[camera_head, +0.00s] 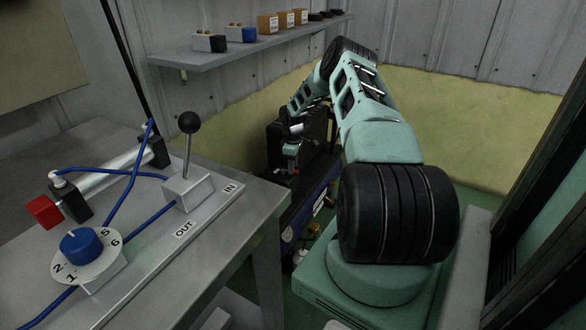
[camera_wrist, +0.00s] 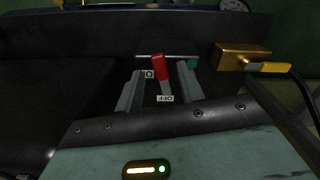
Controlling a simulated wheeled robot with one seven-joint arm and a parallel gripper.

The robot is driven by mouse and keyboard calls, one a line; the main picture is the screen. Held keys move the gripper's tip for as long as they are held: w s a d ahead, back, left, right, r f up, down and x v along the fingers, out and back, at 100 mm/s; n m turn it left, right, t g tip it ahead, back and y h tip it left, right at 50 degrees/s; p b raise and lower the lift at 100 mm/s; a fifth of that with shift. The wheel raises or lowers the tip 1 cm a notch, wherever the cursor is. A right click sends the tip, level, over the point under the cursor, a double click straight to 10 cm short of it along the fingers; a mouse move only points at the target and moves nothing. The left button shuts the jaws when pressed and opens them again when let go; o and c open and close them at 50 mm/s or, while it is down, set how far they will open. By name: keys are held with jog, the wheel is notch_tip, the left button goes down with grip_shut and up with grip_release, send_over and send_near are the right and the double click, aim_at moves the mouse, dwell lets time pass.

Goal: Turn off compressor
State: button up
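The compressor (camera_head: 306,204) is a black and blue machine on the floor beyond the workbench, partly hidden by my arm. In the wrist view its dark top (camera_wrist: 90,38) fills much of the picture. A red-tipped lever (camera_wrist: 159,68) with a grey lower part stands there, beside two small white labels; one seems to read OFF upside down, the other is partly covered. My gripper (camera_wrist: 159,92) is open, with one grey finger on each side of the lever and visible gaps between. In the head view my gripper (camera_head: 291,160) is small and dark over the compressor.
A brass-coloured block (camera_wrist: 241,57) with a yellow handle and a black hose lies right of the lever. The workbench (camera_head: 255,200) carries a black-knobbed lever (camera_head: 188,122), a blue dial (camera_head: 81,245) and blue hoses. A wall shelf (camera_head: 200,58) holds small parts.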

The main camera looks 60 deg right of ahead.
jog(key=shift+f, duration=0.55)
grip_shut()
jog(key=shift+a+r+m+p, duration=0.15)
jog(key=shift+a+m+p, duration=0.2)
jog(key=shift+m, duration=0.55)
jog(key=shift+s+a+m, duration=0.1)
jog(key=shift+a+m, duration=0.05)
jog(key=shift+m, duration=0.45)
grip_release()
